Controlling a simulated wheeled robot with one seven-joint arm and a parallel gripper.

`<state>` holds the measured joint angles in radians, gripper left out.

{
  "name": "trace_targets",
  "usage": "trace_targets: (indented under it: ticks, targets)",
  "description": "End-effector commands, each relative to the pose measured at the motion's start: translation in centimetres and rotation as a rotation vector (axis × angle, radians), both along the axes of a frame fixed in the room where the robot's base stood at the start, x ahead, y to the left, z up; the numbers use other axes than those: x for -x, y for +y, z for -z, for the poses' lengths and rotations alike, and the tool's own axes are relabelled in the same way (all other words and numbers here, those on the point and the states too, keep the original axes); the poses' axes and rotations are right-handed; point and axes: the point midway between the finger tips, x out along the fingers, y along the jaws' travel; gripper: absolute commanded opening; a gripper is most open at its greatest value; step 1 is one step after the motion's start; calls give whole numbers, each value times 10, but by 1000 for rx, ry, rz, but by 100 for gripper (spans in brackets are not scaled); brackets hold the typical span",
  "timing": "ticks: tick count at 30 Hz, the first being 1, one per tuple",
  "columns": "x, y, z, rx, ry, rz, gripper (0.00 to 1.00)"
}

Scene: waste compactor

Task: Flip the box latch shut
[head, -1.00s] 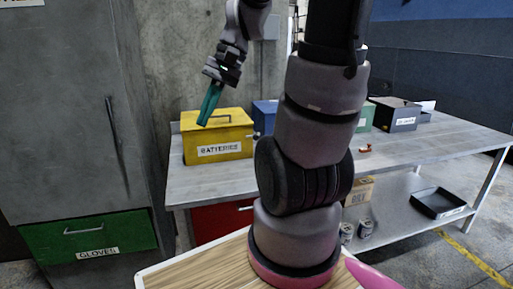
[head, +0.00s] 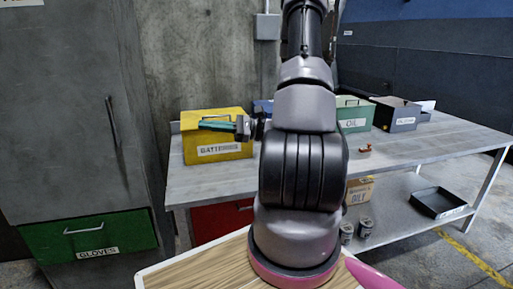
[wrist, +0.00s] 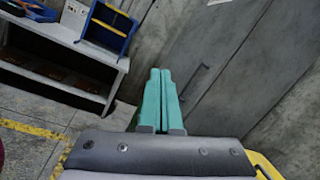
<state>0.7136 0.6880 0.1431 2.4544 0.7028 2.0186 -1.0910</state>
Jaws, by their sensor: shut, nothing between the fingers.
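In the head view a yellow box (head: 218,152) labelled BATTERIES stands on the grey bench. A blue box (head: 262,106) beside it is mostly hidden behind my arm. A green box (head: 354,123) labelled OIL and a dark grey box (head: 396,125) stand further right. I cannot make out a latch on any box. My gripper (head: 201,125) is shut and empty, its teal fingers pointing left across the front of the yellow box; contact cannot be told. In the wrist view its fingertips (wrist: 160,72) are together and point toward the grey cabinet and wall.
A grey cabinet (head: 65,130) with a green GLOVES drawer (head: 90,236) stands left. A small orange-brown item (head: 365,149) lies on the bench (head: 440,148). Cans and a black tray (head: 437,202) are on the lower shelf. Right bench top is mostly clear.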

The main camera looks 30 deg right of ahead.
Motion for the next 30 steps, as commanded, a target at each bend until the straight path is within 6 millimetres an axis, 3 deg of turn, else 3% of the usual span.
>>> trace_targets:
  ticks: [9, 14, 18, 24, 30]
  targets:
    - [-34, -88, 68, -296, 96, 474, 0]
    - [-35, -134, 116, -400, 157, 734, 0]
    - [-24, -170, 165, -470, 225, 962, 0]
    - [0, -201, 224, -522, 320, 1212, 0]
    - [15, -211, 253, -536, 372, 1329, 0]
